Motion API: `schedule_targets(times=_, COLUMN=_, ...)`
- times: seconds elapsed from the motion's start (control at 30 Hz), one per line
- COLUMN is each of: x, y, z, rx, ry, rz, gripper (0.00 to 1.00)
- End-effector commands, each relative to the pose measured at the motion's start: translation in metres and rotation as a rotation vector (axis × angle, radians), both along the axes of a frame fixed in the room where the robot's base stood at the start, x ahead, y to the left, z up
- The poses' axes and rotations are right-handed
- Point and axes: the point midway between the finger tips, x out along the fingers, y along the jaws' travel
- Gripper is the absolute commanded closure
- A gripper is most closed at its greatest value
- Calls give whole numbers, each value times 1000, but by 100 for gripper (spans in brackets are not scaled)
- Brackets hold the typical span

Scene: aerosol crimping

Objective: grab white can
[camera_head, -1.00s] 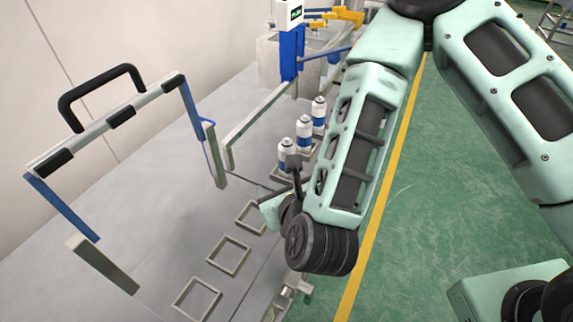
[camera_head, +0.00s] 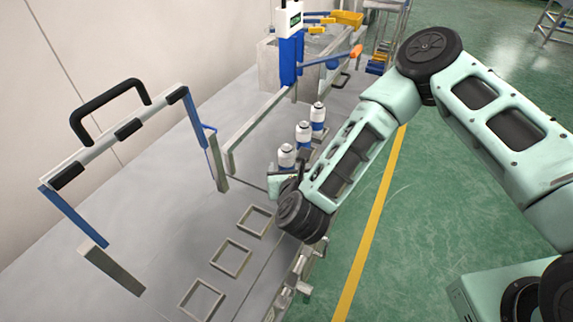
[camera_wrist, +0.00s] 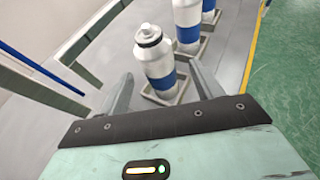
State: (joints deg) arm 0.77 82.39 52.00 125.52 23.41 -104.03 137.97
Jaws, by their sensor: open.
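Three white cans with blue bands stand upright in a row. The nearest white can (camera_head: 286,156) is beside my gripper, with the middle can (camera_head: 303,133) and the far can (camera_head: 318,114) behind it. In the wrist view the nearest can (camera_wrist: 156,62) stands in a square holder (camera_wrist: 184,88), between and beyond the fingertips of my open gripper (camera_wrist: 160,84). The fingers show on both sides of the can, with no clear contact. In the head view the gripper is mostly hidden behind my arm.
Empty square frames (camera_head: 231,257) lie on the grey table (camera_head: 130,220). A frame with a black handle (camera_head: 110,100) stands at left. A blue post press (camera_head: 290,58) with an orange-tipped lever (camera_head: 356,51) stands behind. Green floor lies right of the table.

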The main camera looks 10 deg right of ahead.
Motion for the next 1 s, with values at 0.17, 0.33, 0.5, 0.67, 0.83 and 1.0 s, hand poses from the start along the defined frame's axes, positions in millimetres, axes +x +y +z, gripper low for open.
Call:
schedule_targets(times=0.17, x=12, y=0, z=-4, rx=-1, ry=1, rz=1, gripper=34)
schedule_targets(times=0.33, x=31, y=1, z=-5, rx=0, ry=-1, rz=-1, gripper=34)
schedule_targets(times=0.5, x=53, y=2, z=-15, rx=0, ry=0, rz=0, gripper=34)
schedule_targets(times=0.67, x=61, y=2, z=-20, rx=0, ry=0, rz=2, gripper=34)
schedule_targets(times=0.83, x=61, y=2, z=-21, rx=0, ry=0, rz=2, gripper=34)
schedule_targets(times=1.0, x=60, y=2, z=-21, rx=0, ry=0, rz=2, gripper=79)
